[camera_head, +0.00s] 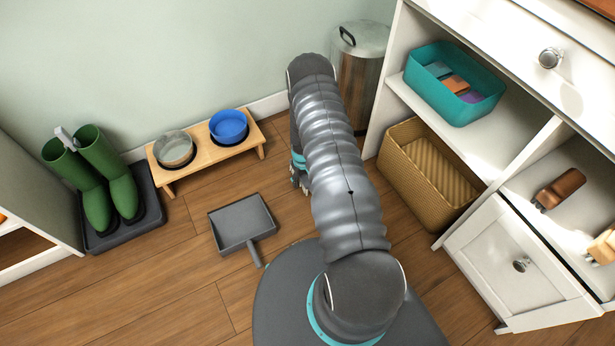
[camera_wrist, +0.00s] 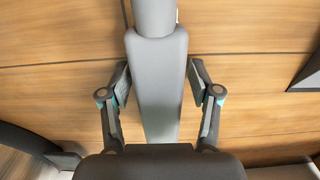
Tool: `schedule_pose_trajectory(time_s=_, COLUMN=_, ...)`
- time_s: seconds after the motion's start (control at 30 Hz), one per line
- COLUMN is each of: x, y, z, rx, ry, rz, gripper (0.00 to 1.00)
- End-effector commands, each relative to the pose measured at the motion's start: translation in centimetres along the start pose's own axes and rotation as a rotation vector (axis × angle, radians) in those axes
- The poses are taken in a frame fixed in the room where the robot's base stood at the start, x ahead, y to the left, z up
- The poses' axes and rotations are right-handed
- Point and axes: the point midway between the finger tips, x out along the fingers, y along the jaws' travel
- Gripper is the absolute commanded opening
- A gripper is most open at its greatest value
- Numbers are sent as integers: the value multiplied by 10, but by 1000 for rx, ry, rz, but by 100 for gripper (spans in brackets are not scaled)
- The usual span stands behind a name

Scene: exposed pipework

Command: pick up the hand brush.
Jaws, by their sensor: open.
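The hand brush (camera_wrist: 157,62) shows in the wrist view as a long smooth grey shape, running from the top edge down between my fingers. Its lower end narrows and passes out of sight behind the gripper body; its bristles cannot be seen. My gripper (camera_wrist: 158,78) is open, with one finger on each side of the brush and a gap visible on both sides. In the head view only a small part of my gripper (camera_head: 299,172) shows beside the arm, low over the floor. The arm hides the brush there.
A grey dustpan (camera_head: 240,222) lies on the wooden floor to the left. Behind it are a bowl stand (camera_head: 184,177) with two bowls and green boots (camera_head: 108,180) on a tray. A bin (camera_head: 358,75) stands behind my arm. A wicker basket (camera_head: 425,175) sits in the shelf at right.

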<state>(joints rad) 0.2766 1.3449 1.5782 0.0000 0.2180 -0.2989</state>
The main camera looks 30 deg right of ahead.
Motion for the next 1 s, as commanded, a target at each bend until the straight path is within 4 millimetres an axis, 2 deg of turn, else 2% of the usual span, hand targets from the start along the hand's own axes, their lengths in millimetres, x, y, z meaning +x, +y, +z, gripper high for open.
schedule_pose_trajectory(time_s=0.2, x=0, y=0, z=0, rx=0, ry=0, rz=0, gripper=62)
schedule_pose_trajectory(time_s=0.4, x=0, y=0, z=0, rx=0, ry=0, rz=0, gripper=12)
schedule_pose_trajectory(time_s=0.47, x=0, y=0, z=0, rx=0, ry=0, rz=0, gripper=0)
schedule_pose_trajectory(time_s=0.77, x=-1, y=0, z=0, rx=0, ry=0, rz=0, gripper=0)
schedule_pose_trajectory(time_s=1.0, x=-17, y=0, z=-1, rx=0, ry=1, rz=0, gripper=0)
